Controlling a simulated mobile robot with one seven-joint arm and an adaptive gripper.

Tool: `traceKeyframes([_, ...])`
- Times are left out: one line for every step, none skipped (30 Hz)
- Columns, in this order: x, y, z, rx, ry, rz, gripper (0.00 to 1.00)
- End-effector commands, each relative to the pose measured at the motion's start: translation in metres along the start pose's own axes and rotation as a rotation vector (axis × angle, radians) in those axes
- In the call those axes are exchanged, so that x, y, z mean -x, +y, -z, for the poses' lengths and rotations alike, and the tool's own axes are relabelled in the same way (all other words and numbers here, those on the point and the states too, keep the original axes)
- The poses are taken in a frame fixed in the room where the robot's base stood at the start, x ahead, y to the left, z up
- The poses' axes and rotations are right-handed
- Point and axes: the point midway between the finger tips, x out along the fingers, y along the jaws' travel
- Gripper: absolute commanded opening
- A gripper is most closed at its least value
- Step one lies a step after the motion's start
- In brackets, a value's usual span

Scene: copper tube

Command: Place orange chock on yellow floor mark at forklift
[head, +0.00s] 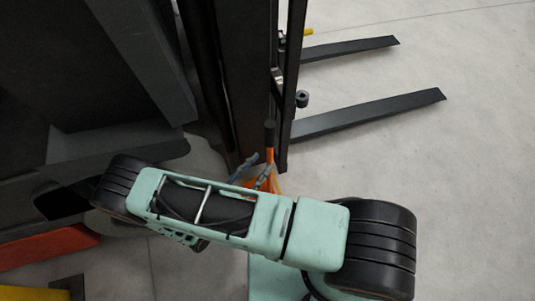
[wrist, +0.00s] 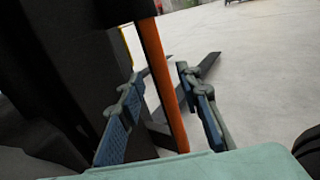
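The orange chock's upright orange pole (head: 270,157) has a black top and stands close to the forklift mast (head: 237,90) in the head view. More orange shows low beside it, mostly hidden by my arm. In the wrist view the orange pole (wrist: 163,85) runs between the two blue-padded fingers of my gripper (wrist: 160,73). The fingers are apart, with a gap visible beside the pole, so the gripper looks open around it. My gripper also shows in the head view (head: 256,172). The chock's base is hidden in the wrist view. I cannot make out the yellow floor mark for certain.
The forklift's two dark forks (head: 370,115) reach right over the pale floor (head: 440,190). Its dark body (head: 80,80) fills the left, with a red part (head: 45,247) low down. A yellow piece (head: 50,295) shows at bottom left. The floor at right is clear.

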Motion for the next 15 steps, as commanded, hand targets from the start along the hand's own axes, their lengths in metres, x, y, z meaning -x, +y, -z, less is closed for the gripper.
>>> traceKeyframes([0.013,0.001,-0.001,-0.001,0.002,-0.004,0.32])
traceKeyframes([0.019,0.001,-0.001,-0.002,0.002,-0.003,0.32])
traceKeyframes([0.027,0.001,-0.001,-0.002,0.001,-0.004,0.32])
traceKeyframes([0.033,0.001,-0.001,-0.002,0.002,-0.003,0.32])
traceKeyframes([0.038,0.001,-0.001,-0.002,0.002,-0.003,0.32])
traceKeyframes([0.045,0.001,-0.001,-0.001,0.001,-0.003,0.32])
traceKeyframes([0.049,0.001,-0.001,-0.001,0.001,-0.003,0.32])
traceKeyframes([0.053,0.001,-0.001,-0.002,0.001,-0.002,0.32])
traceKeyframes([0.057,0.001,0.000,-0.002,0.001,-0.001,0.32])
traceKeyframes([0.060,0.000,0.000,-0.001,0.001,-0.001,0.32])
traceKeyframes([0.062,0.000,0.000,-0.001,0.000,-0.001,0.32])
traceKeyframes([0.065,0.000,0.000,0.000,0.000,-0.001,0.32])
traceKeyframes([0.066,0.000,0.000,0.000,0.000,-0.001,0.32])
traceKeyframes([0.067,0.000,0.000,0.000,0.000,-0.001,0.32])
traceKeyframes([0.068,0.000,0.000,0.000,0.000,0.000,0.32])
